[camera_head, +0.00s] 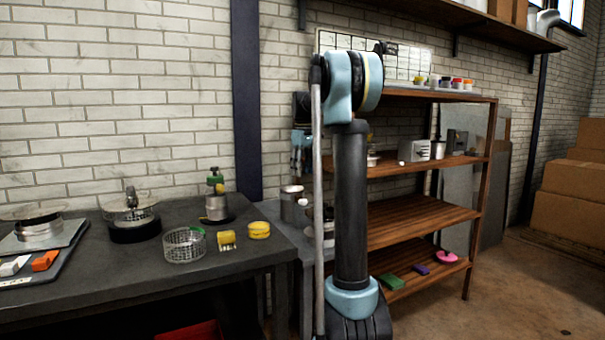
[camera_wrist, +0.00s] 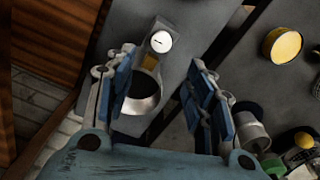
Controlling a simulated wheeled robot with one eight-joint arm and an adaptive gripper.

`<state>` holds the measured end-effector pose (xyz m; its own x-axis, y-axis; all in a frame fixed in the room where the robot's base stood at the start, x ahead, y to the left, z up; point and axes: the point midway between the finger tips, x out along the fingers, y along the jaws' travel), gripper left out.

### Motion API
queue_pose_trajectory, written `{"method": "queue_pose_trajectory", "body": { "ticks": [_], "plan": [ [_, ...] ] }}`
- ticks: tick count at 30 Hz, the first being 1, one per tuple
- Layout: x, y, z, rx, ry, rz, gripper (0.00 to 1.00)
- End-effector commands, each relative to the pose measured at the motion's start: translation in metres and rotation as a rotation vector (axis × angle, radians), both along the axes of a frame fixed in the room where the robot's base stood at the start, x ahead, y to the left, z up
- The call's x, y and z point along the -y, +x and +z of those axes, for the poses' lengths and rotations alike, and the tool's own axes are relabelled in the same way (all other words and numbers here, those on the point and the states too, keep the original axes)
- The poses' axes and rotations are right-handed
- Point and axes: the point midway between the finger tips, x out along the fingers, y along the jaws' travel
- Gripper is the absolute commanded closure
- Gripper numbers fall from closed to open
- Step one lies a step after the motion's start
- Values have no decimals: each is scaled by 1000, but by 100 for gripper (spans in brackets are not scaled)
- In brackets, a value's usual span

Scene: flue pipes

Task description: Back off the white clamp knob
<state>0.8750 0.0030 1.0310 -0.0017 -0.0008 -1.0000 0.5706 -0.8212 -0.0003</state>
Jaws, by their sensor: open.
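The white clamp knob (camera_wrist: 161,42) shows in the wrist view as a round white face with a dark slot, on a grey block beside an open metal flue pipe (camera_wrist: 147,100). It also shows in the head view as a small white knob (camera_head: 303,202) at the right side of the upright metal pipe (camera_head: 291,206). My gripper (camera_wrist: 163,68) is open, its blue-padded fingers spread to either side of the knob and pipe in the picture. Nothing is between the pads that I can see held. In the head view my gripper (camera_head: 301,146) is above the pipe, partly hidden by my arm.
A wooden shelf unit (camera_head: 425,215) stands behind my arm. Floor at right is mostly clear before stacked boxes (camera_head: 570,193).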

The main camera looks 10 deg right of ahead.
Motion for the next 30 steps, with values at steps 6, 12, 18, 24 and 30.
{"method": "queue_pose_trajectory", "body": {
  "ticks": [6,12,18,24,30],
  "plan": [
    [0,-1,13,0,0,-119,51],
    [0,-4,38,1,0,-369,51],
    [0,-5,48,1,1,-495,51],
    [0,-5,31,1,1,-503,51],
    [0,-6,-2,1,1,-501,51]
  ]
}}
